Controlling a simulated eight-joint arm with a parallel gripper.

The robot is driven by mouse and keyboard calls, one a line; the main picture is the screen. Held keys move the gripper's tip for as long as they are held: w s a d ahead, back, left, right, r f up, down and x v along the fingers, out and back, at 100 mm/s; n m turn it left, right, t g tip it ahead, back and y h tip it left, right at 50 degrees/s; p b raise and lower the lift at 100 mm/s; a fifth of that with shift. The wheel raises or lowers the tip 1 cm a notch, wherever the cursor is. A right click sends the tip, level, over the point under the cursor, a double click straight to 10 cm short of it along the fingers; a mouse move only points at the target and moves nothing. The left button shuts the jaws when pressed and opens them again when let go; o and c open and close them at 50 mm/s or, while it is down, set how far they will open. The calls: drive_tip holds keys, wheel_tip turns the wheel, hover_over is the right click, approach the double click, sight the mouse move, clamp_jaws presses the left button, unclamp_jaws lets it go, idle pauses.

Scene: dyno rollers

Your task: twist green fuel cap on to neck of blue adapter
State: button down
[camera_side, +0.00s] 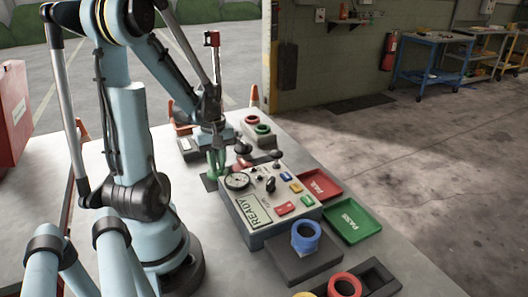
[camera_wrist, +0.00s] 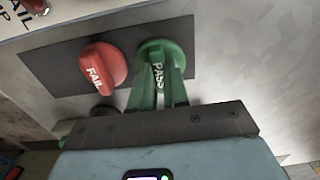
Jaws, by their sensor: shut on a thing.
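The green fuel cap (camera_wrist: 158,48), marked PASS, sits on a dark plate in the wrist view. My gripper (camera_wrist: 161,78) has its green fingers shut on the cap's raised grip. In the side view my gripper (camera_side: 216,160) points down beside the far left end of the control box; the cap is hard to make out there. The blue adapter (camera_side: 305,236) stands on a dark grey block at front right in the side view, its round neck facing up and open. It is well apart from my gripper and does not show in the wrist view.
A red cap (camera_wrist: 102,66) marked FAIL sits close left of the green one. The control box (camera_side: 250,208) stands between my gripper and the adapter. A red tray (camera_side: 318,186) and green tray (camera_side: 352,225) lie to its right. A red ring (camera_side: 345,285) is at the front.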

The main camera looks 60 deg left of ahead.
wheel_tip(320, 180, up, 19)
drive_tip(key=w+d+m, duration=0.3)
drive_tip(key=w+d, duration=0.2)
drive_tip(key=d, duration=0.4)
drive_tip(key=w+d+m, duration=0.4)
drive_tip(key=d, duration=0.4)
drive_tip(key=s+d+m, duration=0.2)
drive_tip(key=d+m, duration=0.3)
drive_tip(key=d, duration=1)
drive_tip(key=shift+w+d+f, duration=0.1)
drive_tip(key=shift+f, duration=2.55)
drive_tip(key=shift+w+d+f, duration=0.1)
drive_tip(key=shift+f, duration=2.5)
drive_tip(key=shift+f, duration=0.85)
